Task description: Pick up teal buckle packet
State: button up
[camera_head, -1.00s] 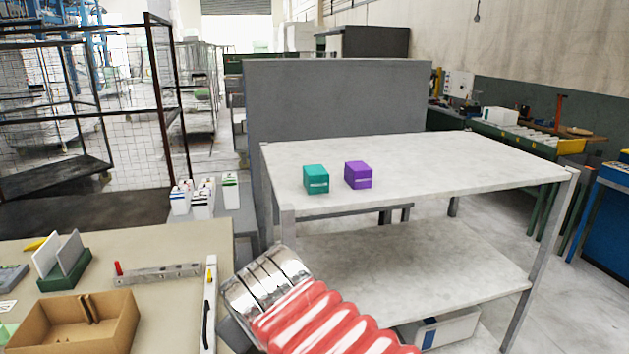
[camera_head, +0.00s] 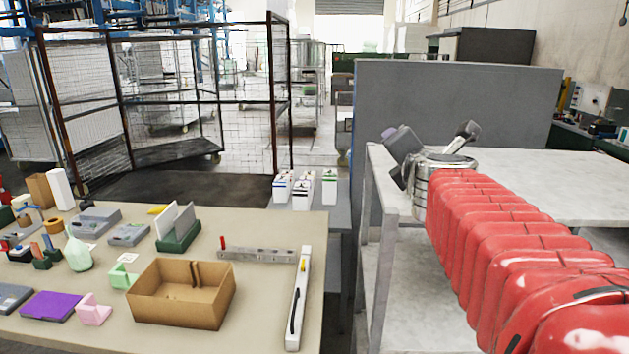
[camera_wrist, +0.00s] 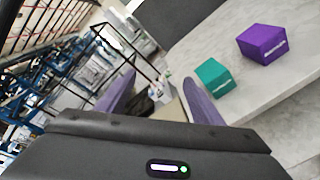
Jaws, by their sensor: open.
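The teal buckle packet (camera_wrist: 214,77) is a small box with a pale label, standing on the pale table top (camera_wrist: 292,88). It shows in the wrist view just right of the right finger, with a gap that I cannot judge. My gripper (camera_wrist: 160,82) is open, with nothing between its two purple-grey fingers. In the head view my gripper (camera_head: 432,140) is above the near left end of the table (camera_head: 560,180). The teal packet does not show there; my gripper and red-sleeved arm cover part of the table.
A purple box (camera_wrist: 263,44) stands close beside the teal packet. A grey panel (camera_head: 455,105) rises behind the table. A beige workbench (camera_head: 255,228) with an open cardboard box (camera_head: 180,310) and several small items is at left. Several white cartons (camera_head: 304,188) stand between them.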

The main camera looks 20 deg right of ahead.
jog(key=s+d+f+n+g, duration=0.1)
jog(key=d+n, duration=0.1)
jog(key=n, duration=0.1)
jog(key=s+d+f+n+y, duration=0.1)
jog(key=d+f+n, duration=0.1)
jog(key=n, duration=0.1)
jog(key=s+d+f+n+g, duration=0.1)
jog(key=d+n, duration=0.2)
jog(key=n, duration=0.1)
jog(key=shift+s+f+g, duration=0.3)
